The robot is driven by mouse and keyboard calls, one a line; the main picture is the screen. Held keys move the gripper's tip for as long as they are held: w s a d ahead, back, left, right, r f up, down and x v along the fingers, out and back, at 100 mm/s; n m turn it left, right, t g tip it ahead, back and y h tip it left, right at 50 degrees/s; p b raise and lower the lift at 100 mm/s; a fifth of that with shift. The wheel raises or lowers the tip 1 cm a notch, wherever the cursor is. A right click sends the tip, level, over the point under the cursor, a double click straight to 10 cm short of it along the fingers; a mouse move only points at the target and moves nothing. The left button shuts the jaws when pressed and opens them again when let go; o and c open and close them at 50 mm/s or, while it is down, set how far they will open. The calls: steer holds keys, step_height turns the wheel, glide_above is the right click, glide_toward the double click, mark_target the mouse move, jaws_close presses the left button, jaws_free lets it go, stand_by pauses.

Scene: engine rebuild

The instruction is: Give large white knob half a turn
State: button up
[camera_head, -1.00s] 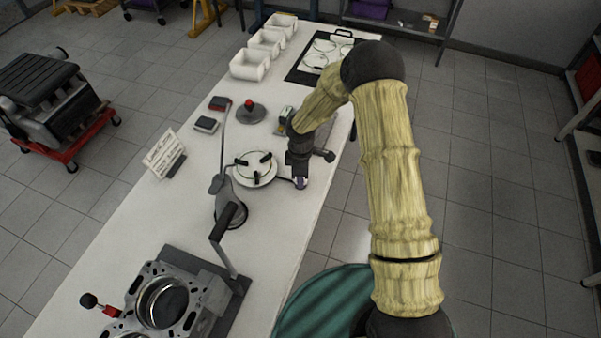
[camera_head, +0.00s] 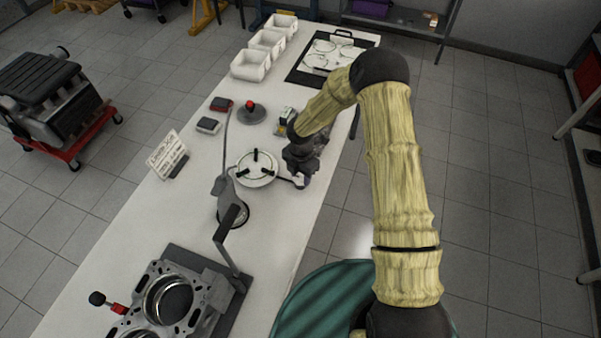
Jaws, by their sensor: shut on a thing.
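A round white disc (camera_head: 246,179) with three black pads lies near the middle of the bench. A short dark bar shows at its right edge. My gripper (camera_head: 301,182) points down at the end of this bar, to the right of the disc and apart from its centre. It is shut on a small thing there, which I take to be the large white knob. The jaws and wrist hide nearly all of it, so its shape and angle cannot be read.
A grey stand with a tall lever (camera_head: 223,190) stands left of the disc. An engine block (camera_head: 165,303) is at the near end of the bench (camera_head: 190,215). A red-topped grey disc (camera_head: 250,113), white bins (camera_head: 251,66) and a sign (camera_head: 167,155) stand around. Bare bench lies left of the lever.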

mark_target(301, 177)
steer(key=shift+w+r+n, duration=0.1)
steer(key=shift+n, duration=0.5)
steer(key=o, duration=1)
step_height(301, 177, up, 17)
steer(key=shift+r+b, duration=0.15)
steer(key=shift+b, duration=0.7)
